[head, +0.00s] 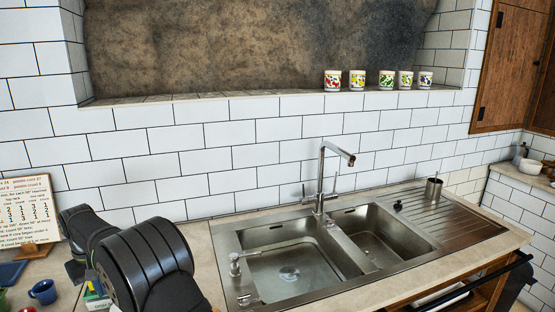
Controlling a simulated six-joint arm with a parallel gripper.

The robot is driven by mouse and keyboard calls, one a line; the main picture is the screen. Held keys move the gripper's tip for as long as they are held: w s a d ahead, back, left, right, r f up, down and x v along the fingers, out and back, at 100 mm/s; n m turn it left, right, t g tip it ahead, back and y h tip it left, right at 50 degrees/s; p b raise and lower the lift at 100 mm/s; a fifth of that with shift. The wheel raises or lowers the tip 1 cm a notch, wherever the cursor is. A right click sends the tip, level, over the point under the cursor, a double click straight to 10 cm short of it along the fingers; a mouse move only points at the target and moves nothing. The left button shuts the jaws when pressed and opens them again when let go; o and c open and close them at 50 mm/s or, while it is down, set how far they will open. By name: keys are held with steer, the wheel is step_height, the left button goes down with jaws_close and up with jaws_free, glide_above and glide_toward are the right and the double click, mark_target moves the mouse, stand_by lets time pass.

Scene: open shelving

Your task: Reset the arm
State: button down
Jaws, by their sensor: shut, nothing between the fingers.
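My arm shows at the lower left of the head view as thick black rounded links, in front of the counter and left of the sink. The links run off the bottom edge of the picture. My gripper and its fingertips are not in view. The arm hides part of the counter and some small items behind it.
A steel double sink (338,250) with a tall tap (321,178) is right of my arm. A blue mug (43,291) and a text board (29,207) stand at left. Several patterned cups (357,80) line the wall ledge. A steel cup (433,189) stands on the drainer.

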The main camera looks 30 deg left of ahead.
step_height(320, 180, up, 7)
steer(key=f, duration=0.3)
steer(key=d+f, duration=0.1)
steer(key=f, duration=0.3)
steer(key=d+f, duration=0.1)
steer(key=f, duration=0.2)
steer(key=shift+s+d+f, duration=0.15)
steer(key=shift+s+d, duration=0.2)
steer(key=shift+d, duration=0.3)
steer(key=shift+w+a, duration=0.2)
steer(key=shift+a, duration=0.85)
steer(key=shift+w+a, duration=0.25)
steer(key=shift+a, duration=0.8)
steer(key=shift+w+a, duration=0.2)
steer(key=shift+a, duration=0.85)
step_height(320, 180, up, 10)
steer(key=w+d+f+m+g, duration=0.2)
steer(key=w+d+f+m, duration=0.2)
steer(key=w+d+m, duration=0.5)
steer(key=shift+d+m, duration=0.9)
steer(key=shift+d, duration=0.3)
steer(key=c, duration=2.2)
jaws_free()
steer(key=shift+w, duration=0.1)
